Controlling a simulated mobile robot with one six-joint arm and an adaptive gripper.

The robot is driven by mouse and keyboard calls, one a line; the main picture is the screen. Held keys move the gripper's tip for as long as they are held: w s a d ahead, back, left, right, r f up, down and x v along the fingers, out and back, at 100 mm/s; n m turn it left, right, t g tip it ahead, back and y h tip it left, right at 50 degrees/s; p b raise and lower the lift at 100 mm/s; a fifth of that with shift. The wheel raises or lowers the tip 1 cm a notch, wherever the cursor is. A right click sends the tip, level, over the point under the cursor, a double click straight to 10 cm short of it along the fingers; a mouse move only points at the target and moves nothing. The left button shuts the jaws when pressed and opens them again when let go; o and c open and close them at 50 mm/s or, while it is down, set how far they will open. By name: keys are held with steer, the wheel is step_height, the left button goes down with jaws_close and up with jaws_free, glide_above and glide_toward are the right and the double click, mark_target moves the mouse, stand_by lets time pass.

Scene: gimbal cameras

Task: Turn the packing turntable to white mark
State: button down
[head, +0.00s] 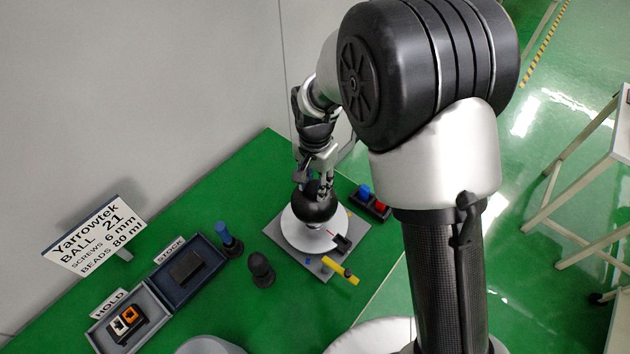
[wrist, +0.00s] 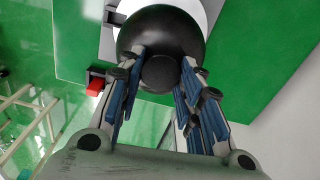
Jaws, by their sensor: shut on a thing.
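The packing turntable is a white disc (head: 296,236) on a grey square plate (head: 277,238) on the green table. A black ball (head: 315,208) sits over its middle, with a round dark knob (wrist: 160,73) facing my wrist camera. My gripper (head: 321,186) comes down from above, shut on the black ball's knob, with blue-padded fingers on both sides in the wrist view (wrist: 162,60). A black block (head: 342,243) and a thin red line lie at the disc's right edge. I cannot make out the white mark for certain.
A yellow strip (head: 340,271) lies at the plate's front edge.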

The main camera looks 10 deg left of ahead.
steer(key=c, duration=1.1)
jaws_free()
step_height(320, 180, up, 12)
